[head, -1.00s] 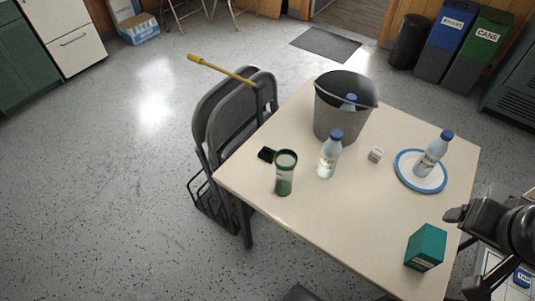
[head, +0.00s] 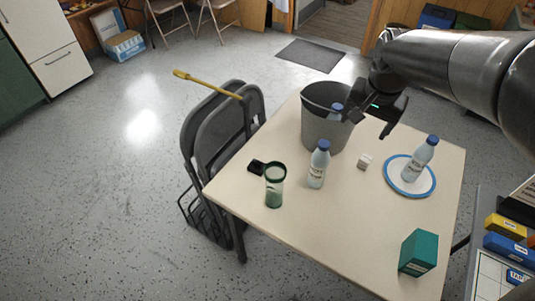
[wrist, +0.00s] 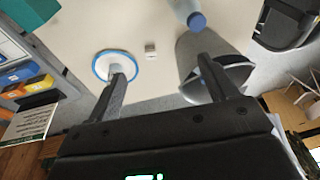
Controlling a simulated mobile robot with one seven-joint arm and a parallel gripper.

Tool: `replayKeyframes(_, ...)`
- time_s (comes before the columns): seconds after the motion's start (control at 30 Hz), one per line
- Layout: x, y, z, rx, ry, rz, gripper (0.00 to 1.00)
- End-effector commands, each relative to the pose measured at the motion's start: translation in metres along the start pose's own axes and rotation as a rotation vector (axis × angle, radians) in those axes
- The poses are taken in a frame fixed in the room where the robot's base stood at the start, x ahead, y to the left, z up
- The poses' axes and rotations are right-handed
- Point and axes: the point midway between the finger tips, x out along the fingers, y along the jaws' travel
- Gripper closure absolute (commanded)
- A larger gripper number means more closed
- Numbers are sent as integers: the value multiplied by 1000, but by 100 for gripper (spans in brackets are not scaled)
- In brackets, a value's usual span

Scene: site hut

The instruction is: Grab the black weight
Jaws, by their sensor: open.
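The black weight (head: 256,167) is a small dark block lying on the beige table (head: 310,240), near its left edge, just left of a green-tinted tumbler (head: 274,185). I cannot make it out in the wrist view. My gripper (head: 372,122) is open and empty, raised above the far part of the table, by the right side of the grey bucket. It is well to the right of the weight. In the wrist view, its two fingers (wrist: 160,68) are spread, with bare table and a small white box (wrist: 150,50) between them.
The grey bucket (head: 318,133) holds a bottle. A bottle (head: 319,165) stands between the tumbler and the white box. Another bottle (head: 420,160) is on a blue-rimmed plate (head: 399,186). A teal box (head: 418,252) stands at the near right. Folded chairs (head: 215,130) lean at the left edge.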

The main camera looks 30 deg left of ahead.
Motion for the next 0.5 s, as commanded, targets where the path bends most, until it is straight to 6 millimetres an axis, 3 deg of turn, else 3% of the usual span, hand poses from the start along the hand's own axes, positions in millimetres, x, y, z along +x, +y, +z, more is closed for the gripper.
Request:
replayKeyframes(0.03, 15, -21, -3, -10, -22, 3, 22)
replayKeyframes(0.23, 68, -96, -7, -16, -84, 16, 22)
replayKeyframes(0.5, 151, -197, 19, -28, -158, 51, 22)
